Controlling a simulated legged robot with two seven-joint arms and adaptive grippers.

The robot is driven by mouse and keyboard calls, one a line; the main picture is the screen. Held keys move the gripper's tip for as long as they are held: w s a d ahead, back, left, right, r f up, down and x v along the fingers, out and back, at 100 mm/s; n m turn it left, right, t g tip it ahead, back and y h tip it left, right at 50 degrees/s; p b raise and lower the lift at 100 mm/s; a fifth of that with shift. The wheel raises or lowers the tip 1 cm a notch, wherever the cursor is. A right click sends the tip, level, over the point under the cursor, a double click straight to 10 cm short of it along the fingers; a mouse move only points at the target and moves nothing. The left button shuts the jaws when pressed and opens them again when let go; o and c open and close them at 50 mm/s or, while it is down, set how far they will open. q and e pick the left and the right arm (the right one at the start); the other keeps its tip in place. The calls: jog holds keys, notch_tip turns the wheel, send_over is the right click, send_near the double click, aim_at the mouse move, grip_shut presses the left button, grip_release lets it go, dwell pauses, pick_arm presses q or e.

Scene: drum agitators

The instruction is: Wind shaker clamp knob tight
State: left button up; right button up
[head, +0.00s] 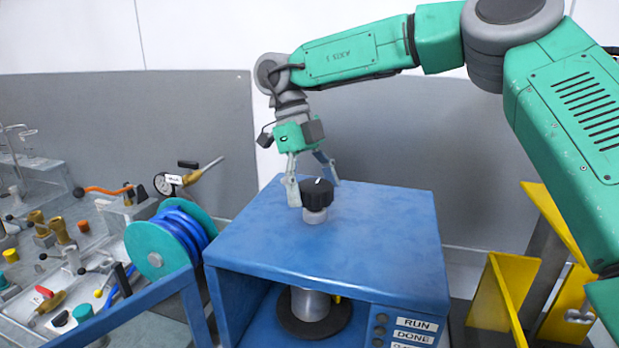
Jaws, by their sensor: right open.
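The black clamp knob (316,194) stands on a short metal collar on top of the blue shaker housing (375,225). A white mark shows on top of the knob. My right gripper (312,190) points down over the knob, with its fingers open. One finger is at the knob's left side and the other behind its right side; I cannot tell whether either touches it. Below the knob, inside the housing's open front, a metal cylinder (310,304) stands on a dark round base. My left gripper is not in view.
A blue hose reel with green flanges (155,250) stands left of the housing. A bench with brass valves and a gauge (168,183) fills the left. Labels RUN and DONE (414,330) are on the front panel. Yellow plates (497,300) stand at right.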

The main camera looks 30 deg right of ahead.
jog(key=v, duration=1.2)
jog(key=shift+w, duration=0.25)
jog(key=shift+a+f, duration=0.1)
jog(key=shift+f, duration=0.1)
jog(key=n+t+y+b, duration=0.1)
jog(key=n+t, duration=0.3)
jog(key=n, duration=0.3)
send_near(318, 185)
notch_tip(318, 185, down, 11)
jog(key=shift+w+a+f+p, duration=0.1)
jog(key=shift+p, duration=0.4)
jog(key=shift+a, duration=0.1)
jog(key=shift+c, duration=0.3)
jog(key=c, duration=1.1)
